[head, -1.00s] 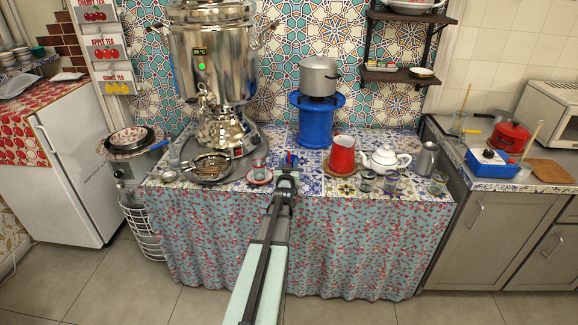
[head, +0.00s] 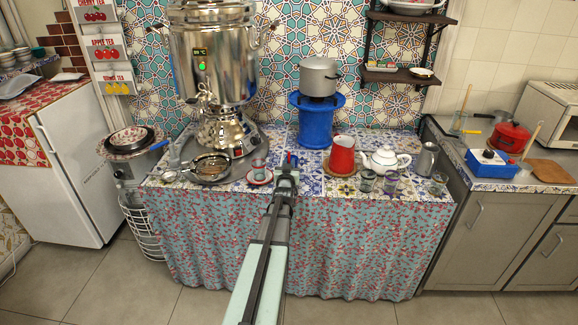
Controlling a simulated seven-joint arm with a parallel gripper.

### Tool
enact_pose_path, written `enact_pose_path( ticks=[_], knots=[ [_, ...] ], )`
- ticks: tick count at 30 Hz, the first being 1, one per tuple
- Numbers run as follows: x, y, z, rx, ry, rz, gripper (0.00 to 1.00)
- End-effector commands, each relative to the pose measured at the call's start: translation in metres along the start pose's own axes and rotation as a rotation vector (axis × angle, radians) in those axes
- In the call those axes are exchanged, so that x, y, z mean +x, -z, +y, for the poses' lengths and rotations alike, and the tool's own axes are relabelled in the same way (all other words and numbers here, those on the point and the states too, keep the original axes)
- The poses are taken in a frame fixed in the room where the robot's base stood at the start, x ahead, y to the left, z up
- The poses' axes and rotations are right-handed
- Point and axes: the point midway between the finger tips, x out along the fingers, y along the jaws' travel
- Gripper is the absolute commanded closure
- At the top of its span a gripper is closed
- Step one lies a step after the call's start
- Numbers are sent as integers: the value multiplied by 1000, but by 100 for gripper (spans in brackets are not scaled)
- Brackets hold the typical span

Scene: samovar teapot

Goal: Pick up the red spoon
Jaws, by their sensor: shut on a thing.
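My gripper (head: 289,162) is at the front middle of the tiled table (head: 312,186), seen small and from behind in the head view. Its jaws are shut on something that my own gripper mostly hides. A small bit of red, with blue beside it, shows at the fingertips. I take it to be the red spoon, but its shape cannot be made out. Whether it touches the tabletop cannot be told.
A glass on a saucer (head: 260,181) stands just left of my gripper. A red cup (head: 342,155), a white teapot (head: 384,159) and several glasses stand to the right. The large samovar (head: 215,65) stands behind left, a blue stand (head: 313,122) with a pot behind right.

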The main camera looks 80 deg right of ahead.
Motion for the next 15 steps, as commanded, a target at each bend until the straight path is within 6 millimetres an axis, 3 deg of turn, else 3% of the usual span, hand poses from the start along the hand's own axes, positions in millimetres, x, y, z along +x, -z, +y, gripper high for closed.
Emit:
enact_pose_path(
  ticks=[7, 15],
  knots=[
    [0, 11, 0, 0, 0, 2, 100],
    [-1, 50, 0, 0, -1, 3, 100]
  ],
)
